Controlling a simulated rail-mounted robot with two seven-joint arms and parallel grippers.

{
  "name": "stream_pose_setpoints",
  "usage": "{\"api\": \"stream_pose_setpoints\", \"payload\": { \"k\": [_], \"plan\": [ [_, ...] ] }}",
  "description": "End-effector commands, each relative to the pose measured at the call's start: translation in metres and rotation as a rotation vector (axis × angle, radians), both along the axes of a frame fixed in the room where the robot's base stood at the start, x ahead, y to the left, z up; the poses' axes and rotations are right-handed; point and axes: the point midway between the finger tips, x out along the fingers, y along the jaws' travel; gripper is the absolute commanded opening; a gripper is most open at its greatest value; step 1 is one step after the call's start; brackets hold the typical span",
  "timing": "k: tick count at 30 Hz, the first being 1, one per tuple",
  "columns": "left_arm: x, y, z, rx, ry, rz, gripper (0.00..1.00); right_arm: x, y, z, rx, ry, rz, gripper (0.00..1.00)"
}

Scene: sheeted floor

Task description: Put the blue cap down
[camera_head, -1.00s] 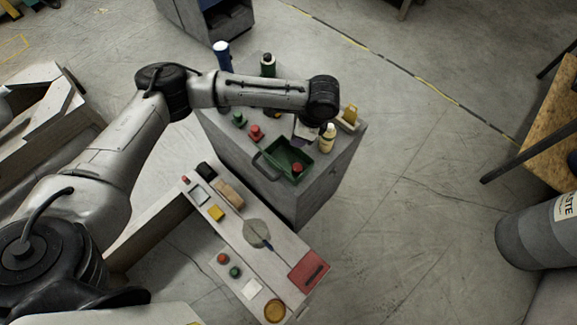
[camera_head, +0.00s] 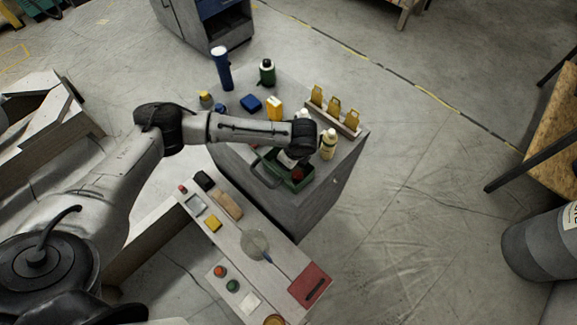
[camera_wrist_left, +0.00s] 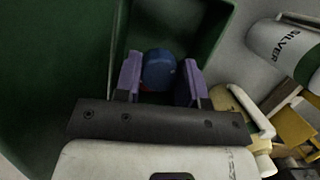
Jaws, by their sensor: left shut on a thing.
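The blue cap (camera_wrist_left: 159,69) is between the purple fingers of my left gripper (camera_wrist_left: 160,80) in the left wrist view. The gripper is shut on it. Both are over the inside of the green bin (camera_wrist_left: 62,80); the gap between cap and bin floor cannot be judged. A bit of red shows just below the cap. In the head view the green bin (camera_head: 268,178) stands on the grey cabinet's near side, with a red piece (camera_head: 297,174) in it. My forearm and wrist hide the blue cap there. My right gripper is not in view.
On the cabinet (camera_head: 335,190) stand a cream bottle (camera_head: 328,144) close right of my wrist, a rack with yellow pieces (camera_head: 334,107), a yellow box (camera_head: 275,108), a blue block (camera_head: 250,103) and a tall blue bottle (camera_head: 221,68). A white bottle marked SILVER (camera_wrist_left: 285,45) is beside the bin.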

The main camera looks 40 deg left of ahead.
Motion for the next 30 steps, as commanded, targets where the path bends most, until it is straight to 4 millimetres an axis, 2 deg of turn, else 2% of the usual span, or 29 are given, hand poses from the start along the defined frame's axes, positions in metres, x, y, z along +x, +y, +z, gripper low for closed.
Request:
{"api": "stream_pose_setpoints", "payload": {
  "k": [6, 8, 22, 23, 25, 30],
  "plan": [
    [-0.001, 0.000, -0.034, 0.002, 0.001, 0.000, 0.13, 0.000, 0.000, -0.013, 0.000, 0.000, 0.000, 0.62],
    [0.000, 0.000, -0.040, 0.002, 0.001, 0.000, 0.13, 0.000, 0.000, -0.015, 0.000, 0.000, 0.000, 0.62],
    [0.000, 0.000, -0.044, 0.000, 0.001, 0.000, 0.13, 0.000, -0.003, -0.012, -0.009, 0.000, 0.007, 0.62],
    [0.000, 0.000, -0.044, 0.000, 0.000, 0.000, 0.40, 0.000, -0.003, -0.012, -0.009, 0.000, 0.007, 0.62],
    [0.000, 0.000, -0.044, 0.000, 0.000, 0.000, 0.47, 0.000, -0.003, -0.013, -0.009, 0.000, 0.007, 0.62],
    [0.000, 0.000, -0.044, 0.000, 0.000, 0.000, 0.48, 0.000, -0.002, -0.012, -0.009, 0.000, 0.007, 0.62]
  ]
}}
